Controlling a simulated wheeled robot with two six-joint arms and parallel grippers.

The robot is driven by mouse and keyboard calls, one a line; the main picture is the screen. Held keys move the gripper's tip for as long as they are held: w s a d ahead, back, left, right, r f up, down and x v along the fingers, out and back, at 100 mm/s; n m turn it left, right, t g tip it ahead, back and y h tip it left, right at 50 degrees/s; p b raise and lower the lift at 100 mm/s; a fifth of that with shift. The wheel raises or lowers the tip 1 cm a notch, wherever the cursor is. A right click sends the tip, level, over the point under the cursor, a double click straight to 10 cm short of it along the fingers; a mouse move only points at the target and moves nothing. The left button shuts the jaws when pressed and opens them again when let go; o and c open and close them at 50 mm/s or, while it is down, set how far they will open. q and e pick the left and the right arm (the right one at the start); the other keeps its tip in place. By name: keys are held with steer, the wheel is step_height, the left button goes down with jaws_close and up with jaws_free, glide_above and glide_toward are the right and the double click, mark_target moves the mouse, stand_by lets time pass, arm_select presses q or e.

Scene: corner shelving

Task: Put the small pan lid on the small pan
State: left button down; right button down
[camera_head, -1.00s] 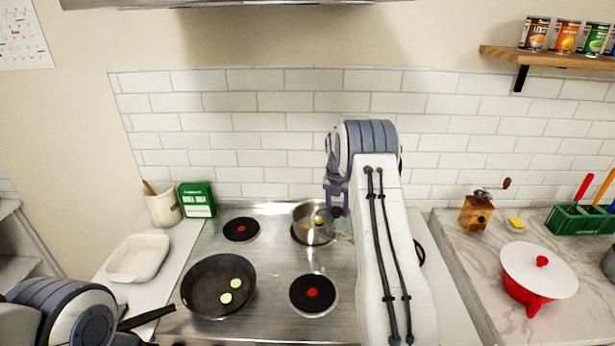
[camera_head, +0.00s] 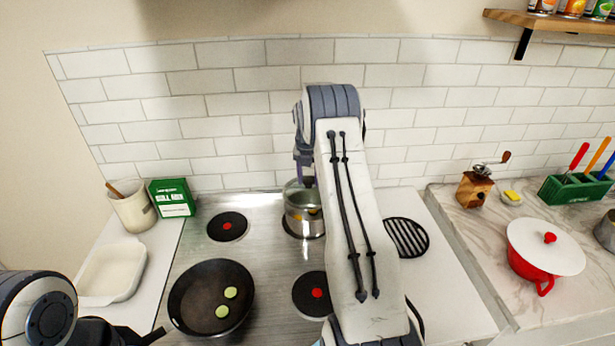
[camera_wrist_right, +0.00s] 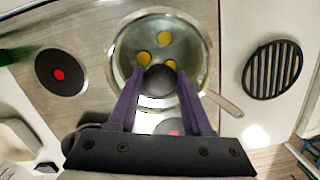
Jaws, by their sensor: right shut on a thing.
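The small pan (camera_head: 304,222) is a shiny steel pan on the back right burner, partly hidden by my right arm in the head view. In the right wrist view the pan (camera_wrist_right: 121,85) holds yellow pieces, and its handle (camera_wrist_right: 226,105) points right. My right gripper (camera_wrist_right: 158,88) is shut on the dark knob of the small pan lid (camera_wrist_right: 158,80). The clear glass lid is over the pan, its rim roughly lined up with the pan's. I cannot tell whether they touch. In the head view my right gripper (camera_head: 306,180) is partly hidden.
A black frying pan (camera_head: 192,288) with green slices stands front left on the stovetop. A free burner (camera_head: 228,227) is at the back left. A black grate (camera_head: 408,238) lies to the right. A red pot with a white lid (camera_head: 535,253) stands on the right counter.

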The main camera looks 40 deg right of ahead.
mark_target(309, 187)
step_height(309, 187, down, 2)
steer(key=shift+f+b, duration=0.25)
steer(key=shift+b, duration=0.55)
steer(key=shift+f+b, duration=0.45)
steer(key=shift+f, duration=0.55)
steer(key=shift+f, duration=0.1)
steer(key=shift+c, duration=1.2)
jaws_free()
steer(key=shift+r, duration=0.45)
steer(key=r+b, duration=0.1)
steer(key=r, duration=0.2)
steer(key=r+b, duration=0.1)
steer(key=r, duration=0.1)
steer(key=r+b, duration=0.1)
steer(key=r, duration=0.2)
steer(key=shift+s+a+r, duration=0.3)
steer(key=shift+s+a, duration=0.05)
steer(key=shift+a, duration=0.05)
steer(key=shift+s+r, duration=0.1)
steer(key=shift+r, duration=0.4)
